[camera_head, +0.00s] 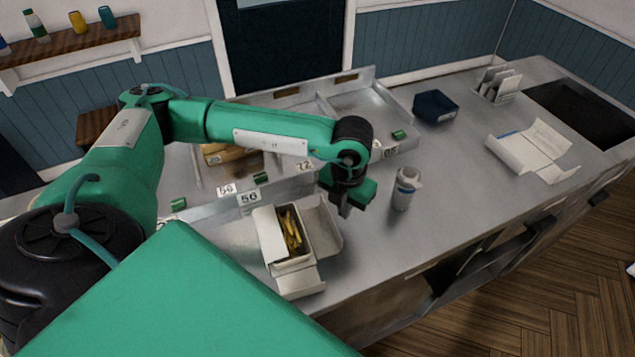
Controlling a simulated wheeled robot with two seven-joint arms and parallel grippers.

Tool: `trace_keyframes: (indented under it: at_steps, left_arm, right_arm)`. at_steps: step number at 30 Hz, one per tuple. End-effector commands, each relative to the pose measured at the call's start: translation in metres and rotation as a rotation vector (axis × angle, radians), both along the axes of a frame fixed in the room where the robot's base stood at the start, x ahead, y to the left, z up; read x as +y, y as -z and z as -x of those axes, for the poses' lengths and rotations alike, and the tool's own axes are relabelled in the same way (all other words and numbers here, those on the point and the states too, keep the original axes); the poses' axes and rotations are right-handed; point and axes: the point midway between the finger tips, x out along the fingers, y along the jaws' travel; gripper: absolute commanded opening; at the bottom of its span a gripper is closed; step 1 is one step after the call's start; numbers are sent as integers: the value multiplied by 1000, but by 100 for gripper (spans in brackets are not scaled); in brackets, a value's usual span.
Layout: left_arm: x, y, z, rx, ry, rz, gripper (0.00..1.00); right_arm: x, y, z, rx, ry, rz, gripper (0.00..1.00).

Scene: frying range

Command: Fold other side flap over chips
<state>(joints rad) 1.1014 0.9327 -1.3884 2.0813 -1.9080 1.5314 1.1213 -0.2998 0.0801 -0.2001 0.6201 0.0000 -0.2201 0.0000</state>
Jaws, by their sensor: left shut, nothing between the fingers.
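A white box of yellow chips (291,232) sits on the steel counter, with the chips showing in its open middle. One side flap (324,226) stands out to the right of the chips. A flap at the left (268,232) lies along the chips' left side, and a front flap (299,283) hangs out toward the counter's front edge. My left gripper (345,208) is shut and empty, just above and to the right of the box's right flap, pointing down. My right gripper is not in view.
A white shaker bottle (405,188) stands close to the right of my left gripper. A dark blue container (435,107) and an open white carton (532,150) lie farther right. Divided fryer bays with number tags lie behind. The counter (450,205) is clear right of the bottle.

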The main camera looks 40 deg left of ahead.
Motion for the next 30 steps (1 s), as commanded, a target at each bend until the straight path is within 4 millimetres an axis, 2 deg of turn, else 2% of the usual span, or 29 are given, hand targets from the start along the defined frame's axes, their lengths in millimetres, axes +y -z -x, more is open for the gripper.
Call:
trace_keyframes:
  at_steps: [18,30]
  left_arm:
    - [17,-10,24,1,0,-1,0]
    - [19,-12,27,1,0,-1,0]
  right_arm:
    - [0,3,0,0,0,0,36]
    - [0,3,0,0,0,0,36]
